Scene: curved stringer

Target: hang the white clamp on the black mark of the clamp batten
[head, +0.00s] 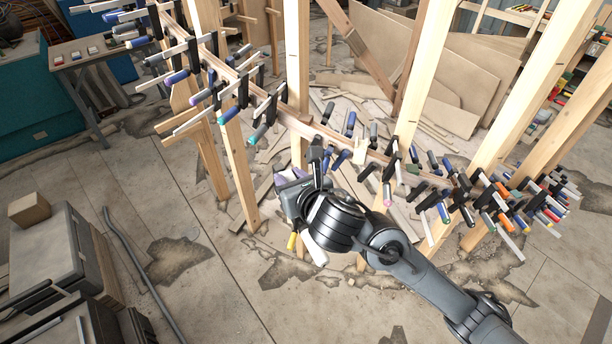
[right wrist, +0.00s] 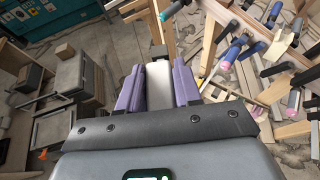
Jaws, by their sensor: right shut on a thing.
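My right gripper (head: 317,168) is in the middle of the head view, in front of the curved wooden strip. In the right wrist view its two purple fingers (right wrist: 158,88) are shut on the white clamp (right wrist: 158,84), whose pale bar lies between them. A dark part of the clamp shows just beyond the fingertips. A white piece (head: 313,247) below the gripper in the head view looks like the clamp's handle. The clamp batten (head: 296,124) runs from upper left to lower right, with a barer stretch behind the gripper. I cannot make out the black mark. My left gripper is out of view.
Several clamps with coloured handles crowd the batten on the left (head: 228,92) and right (head: 490,200). Upright wooden posts (head: 298,60) stand along it. Boards (head: 440,80) lean behind. Grey cabinets (head: 40,255) stand at lower left. Open floor (head: 200,285) lies in front.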

